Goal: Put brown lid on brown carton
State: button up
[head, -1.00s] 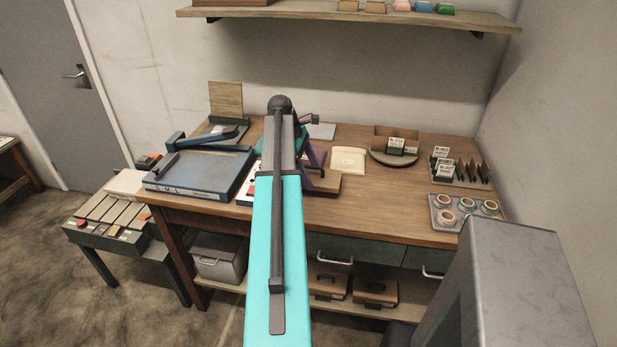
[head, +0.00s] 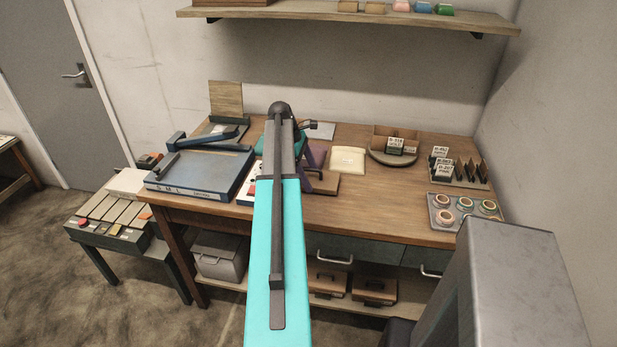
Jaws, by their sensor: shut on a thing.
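My gripper (head: 308,184) is over the middle of the workbench, mostly hidden behind my own teal and grey arm. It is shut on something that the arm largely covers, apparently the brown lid. A flat brown piece (head: 326,186) shows just right of the gripper, low at the bench top. I cannot tell whether this piece is the lid or the brown carton, or whether the two touch.
A blue board (head: 200,172) with a lever lies left on the bench (head: 390,215). A cream pad (head: 348,159), a round stand (head: 393,158), card holders (head: 462,170) and a tape tray (head: 464,212) are to the right. Two brown boxes (head: 328,283) (head: 375,291) sit on the lower shelf.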

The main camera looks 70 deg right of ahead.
jog(key=shift+f, duration=0.55)
jog(key=shift+f, duration=0.1)
jog(key=o, duration=1)
jog(key=shift+o, duration=0.2)
jog(key=shift+r, duration=0.2)
jog(key=b+v, duration=0.3)
jog(key=v, duration=0.9)
